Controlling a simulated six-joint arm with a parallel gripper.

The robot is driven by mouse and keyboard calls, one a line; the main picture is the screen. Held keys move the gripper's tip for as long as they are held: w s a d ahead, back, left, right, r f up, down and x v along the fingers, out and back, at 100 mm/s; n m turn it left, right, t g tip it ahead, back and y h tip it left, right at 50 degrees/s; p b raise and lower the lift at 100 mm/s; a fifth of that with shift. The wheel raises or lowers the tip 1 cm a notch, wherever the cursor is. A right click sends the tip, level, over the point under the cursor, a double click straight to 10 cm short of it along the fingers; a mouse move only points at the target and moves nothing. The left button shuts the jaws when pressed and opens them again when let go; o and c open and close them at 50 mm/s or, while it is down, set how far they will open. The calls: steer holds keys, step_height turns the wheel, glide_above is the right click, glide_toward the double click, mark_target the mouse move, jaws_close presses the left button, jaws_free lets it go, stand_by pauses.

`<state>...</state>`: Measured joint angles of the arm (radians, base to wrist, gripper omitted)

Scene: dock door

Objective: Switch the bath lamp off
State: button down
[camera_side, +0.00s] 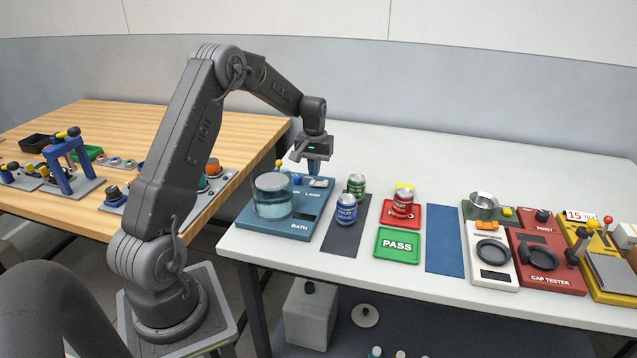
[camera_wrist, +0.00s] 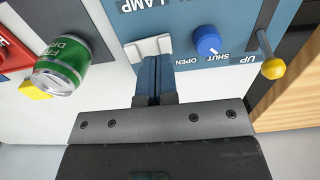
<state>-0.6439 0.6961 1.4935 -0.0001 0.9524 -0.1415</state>
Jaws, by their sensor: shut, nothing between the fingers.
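The blue bath station (camera_side: 268,222) stands on the white table with a round glass vessel (camera_side: 272,190) on it. Its white lamp switch (camera_wrist: 148,46) lies beside the LAMP lettering in the wrist view; it also shows in the side view (camera_side: 321,183). My gripper (camera_side: 313,172) is shut and empty, pointing down over the switch. In the wrist view its fingertips (camera_wrist: 153,66) overlap the switch's near part and hide some of it. I cannot tell whether they touch it, or whether the lamp is lit.
A blue knob (camera_wrist: 207,41) marked SHUT and OPEN and a yellow-tipped lever (camera_wrist: 273,68) sit near the switch. A green can (camera_wrist: 61,65), a blue can (camera_side: 346,209) and a red can (camera_side: 402,203) stand to the right in the side view. Wooden table (camera_side: 250,128) adjoins.

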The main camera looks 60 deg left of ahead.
mark_target(315, 184)
steer(key=shift+r, duration=2.3)
steer(key=s+d+r+m+t, duration=0.1)
steer(key=s+d+r+m, duration=0.15)
steer(key=d+r, duration=0.5)
steer(key=s+d+r+m+t, duration=0.1)
steer(key=s+d+r+m, duration=0.3)
steer(key=d, duration=0.6)
steer(key=s+d+r+m+t, duration=0.1)
steer(key=s+d+m+t, duration=0.1)
steer(key=s+d, duration=1.1)
steer(key=s+t, duration=0.1)
steer(key=s, duration=0.2)
steer(key=shift+s+d+r+t, duration=0.2)
steer(key=shift+d+r+t, duration=0.1)
steer(key=shift+d+r, duration=0.1)
steer(key=shift+m, duration=0.25)
